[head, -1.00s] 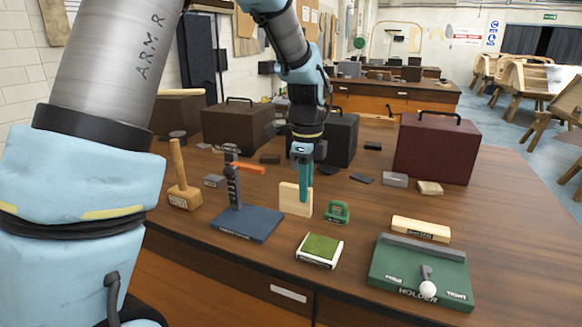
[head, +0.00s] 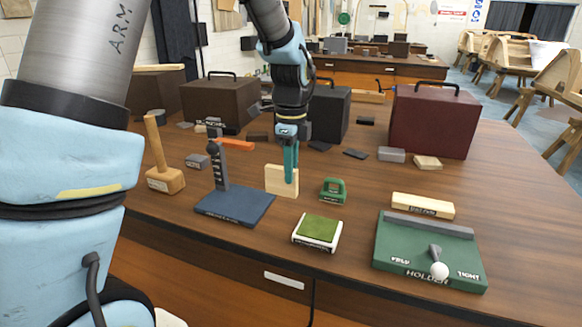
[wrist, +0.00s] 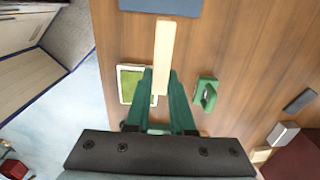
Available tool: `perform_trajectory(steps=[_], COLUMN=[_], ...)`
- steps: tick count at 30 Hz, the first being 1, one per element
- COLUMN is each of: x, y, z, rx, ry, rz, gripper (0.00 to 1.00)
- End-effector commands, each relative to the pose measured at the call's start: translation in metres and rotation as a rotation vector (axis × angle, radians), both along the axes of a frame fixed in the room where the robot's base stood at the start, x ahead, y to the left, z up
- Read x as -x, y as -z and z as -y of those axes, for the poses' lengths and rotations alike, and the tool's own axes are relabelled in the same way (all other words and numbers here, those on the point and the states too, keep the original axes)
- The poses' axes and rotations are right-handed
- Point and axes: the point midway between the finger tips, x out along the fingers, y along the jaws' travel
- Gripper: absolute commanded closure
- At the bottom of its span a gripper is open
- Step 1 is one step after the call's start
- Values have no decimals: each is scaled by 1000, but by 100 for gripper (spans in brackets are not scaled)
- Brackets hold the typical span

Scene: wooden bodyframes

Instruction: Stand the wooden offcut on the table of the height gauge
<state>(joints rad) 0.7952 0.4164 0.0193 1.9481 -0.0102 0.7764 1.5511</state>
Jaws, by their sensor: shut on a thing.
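The wooden offcut (head: 276,181) is a pale, flat, squarish block held upright. My gripper (head: 291,179) is shut on its right-hand part, with green fingers on either side. In the wrist view the offcut (wrist: 165,45) shows edge-on as a narrow strip, and my gripper (wrist: 160,82) pinches its near end.
A green clamp-like item (head: 333,191) stands just right of the offcut. A green-topped white pad (head: 318,231) lies in front. A wooden mallet (head: 165,177) stands left of the gauge. A green holder board (head: 395,252) is at front right. Dark cases (head: 432,120) stand behind.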

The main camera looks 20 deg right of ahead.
Motion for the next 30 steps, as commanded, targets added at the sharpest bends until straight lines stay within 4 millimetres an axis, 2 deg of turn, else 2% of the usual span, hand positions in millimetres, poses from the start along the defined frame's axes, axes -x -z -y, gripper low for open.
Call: perform_trajectory(steps=[1,11,30], x=[0,0,-35], y=[9,41,45], z=[0,0,-37], rx=[-1,-1,-1], ry=[0,0,-2], rz=[-1,-1,-1], gripper=[100,100,100])
